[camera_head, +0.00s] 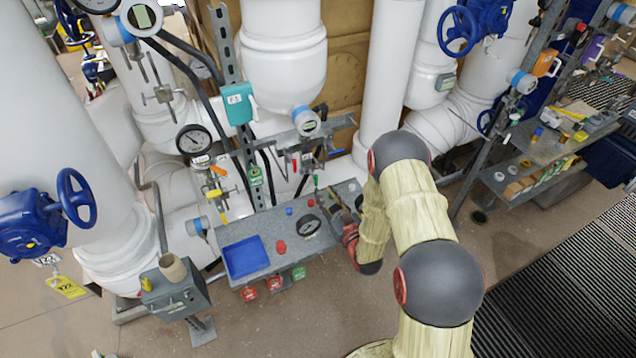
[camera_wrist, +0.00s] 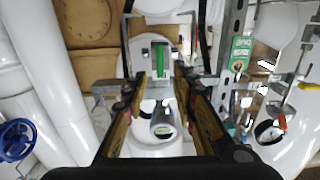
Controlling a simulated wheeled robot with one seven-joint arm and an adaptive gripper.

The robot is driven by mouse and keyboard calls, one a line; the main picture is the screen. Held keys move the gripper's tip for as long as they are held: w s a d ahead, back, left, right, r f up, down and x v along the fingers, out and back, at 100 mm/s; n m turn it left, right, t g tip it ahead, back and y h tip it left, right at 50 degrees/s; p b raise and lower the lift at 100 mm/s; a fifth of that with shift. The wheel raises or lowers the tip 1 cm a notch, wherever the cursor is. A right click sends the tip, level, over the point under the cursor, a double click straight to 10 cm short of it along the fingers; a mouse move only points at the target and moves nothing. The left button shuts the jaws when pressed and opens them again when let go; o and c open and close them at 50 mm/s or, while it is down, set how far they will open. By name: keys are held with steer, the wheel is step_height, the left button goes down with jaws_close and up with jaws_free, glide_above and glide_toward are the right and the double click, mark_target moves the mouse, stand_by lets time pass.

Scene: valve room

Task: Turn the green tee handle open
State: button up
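The green tee handle (camera_head: 316,182) shows as a small green piece below the grey manifold, just beyond my gripper in the head view. In the wrist view a green upright bar (camera_wrist: 160,60), likely this handle, sits in the gap between my fingertips, with grey metal around it. My gripper (camera_head: 337,202) points up and left toward it. In the wrist view my gripper (camera_wrist: 158,84) is open, with one finger on each side of the bar and visible gaps. I cannot tell how far the bar lies beyond the tips. The handle's stem is partly hidden.
The manifold (camera_head: 308,134) carries red and blue handles close by. Below stands a grey bench (camera_head: 262,233) with a blue tray (camera_head: 243,257), a gauge and small caps. A perforated upright post (camera_head: 228,75) and white pipes flank the spot.

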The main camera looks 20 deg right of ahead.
mark_target(317, 181)
steer(key=w, duration=0.3)
steer(key=w+a, duration=0.1)
steer(key=w, duration=0.2)
steer(key=shift+w+a, duration=0.1)
steer(key=shift+w, duration=0.1)
steer(key=shift+c, duration=0.9)
jaws_close()
